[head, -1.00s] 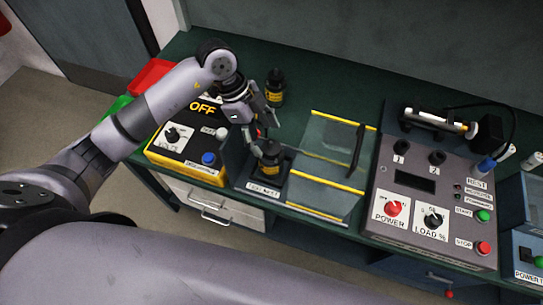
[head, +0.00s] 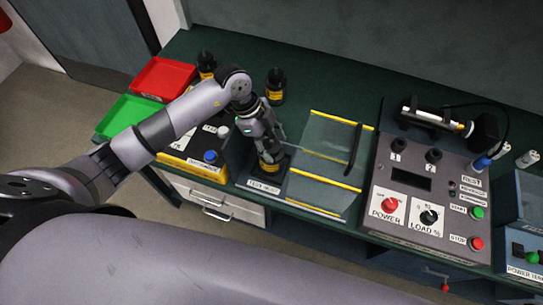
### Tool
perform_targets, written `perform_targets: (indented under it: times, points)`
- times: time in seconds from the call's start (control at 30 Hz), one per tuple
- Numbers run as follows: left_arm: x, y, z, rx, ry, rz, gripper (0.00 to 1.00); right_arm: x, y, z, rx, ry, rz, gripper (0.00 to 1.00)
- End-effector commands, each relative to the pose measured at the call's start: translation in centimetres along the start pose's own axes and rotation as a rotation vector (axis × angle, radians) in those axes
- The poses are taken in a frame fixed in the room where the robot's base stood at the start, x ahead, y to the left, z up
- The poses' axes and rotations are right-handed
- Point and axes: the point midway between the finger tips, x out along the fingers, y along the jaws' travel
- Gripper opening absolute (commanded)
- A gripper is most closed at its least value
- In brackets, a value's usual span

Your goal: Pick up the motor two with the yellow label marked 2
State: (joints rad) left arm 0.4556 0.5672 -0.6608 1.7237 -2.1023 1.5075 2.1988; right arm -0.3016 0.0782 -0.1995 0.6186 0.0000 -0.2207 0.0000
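Three black motors with yellow labels show in the head view; I cannot read a number on any label. One motor (head: 269,169) stands in a dark holder (head: 264,187) at the front edge of the bench. Another motor (head: 275,88) stands on the bench behind it. A third motor (head: 206,66) stands further back left, partly hidden by my arm. My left gripper (head: 266,151) points down at the motor in the holder and overlaps its top. Its fingers are dark against the dark motor, so their opening and any contact are unclear. My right gripper is out of view.
A red tray (head: 164,77) and a green tray (head: 130,113) lie at the left. A yellow-black control box (head: 194,166) is beside the holder, partly under my arm. A clear yellow-edged guard (head: 325,155) and a grey test panel (head: 411,205) stand to the right.

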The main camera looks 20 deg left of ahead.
Motion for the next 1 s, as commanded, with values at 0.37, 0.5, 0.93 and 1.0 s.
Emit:
perform_targets:
  times: [0.37, 0.5, 0.93, 1.0]
  points:
    - [-0.04, 0.00, 0.00, 0.000, 0.000, 0.000, 0.23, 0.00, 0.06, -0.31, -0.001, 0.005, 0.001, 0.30]
    - [-0.04, 0.00, 0.00, 0.000, 0.000, 0.000, 0.14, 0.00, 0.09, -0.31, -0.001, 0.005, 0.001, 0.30]
    - [-0.05, 0.00, 0.01, 0.000, 0.000, 0.000, 0.00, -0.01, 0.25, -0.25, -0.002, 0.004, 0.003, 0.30]
    - [-0.05, 0.00, 0.01, 0.000, 0.000, 0.000, 0.00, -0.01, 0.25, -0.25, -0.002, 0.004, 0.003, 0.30]
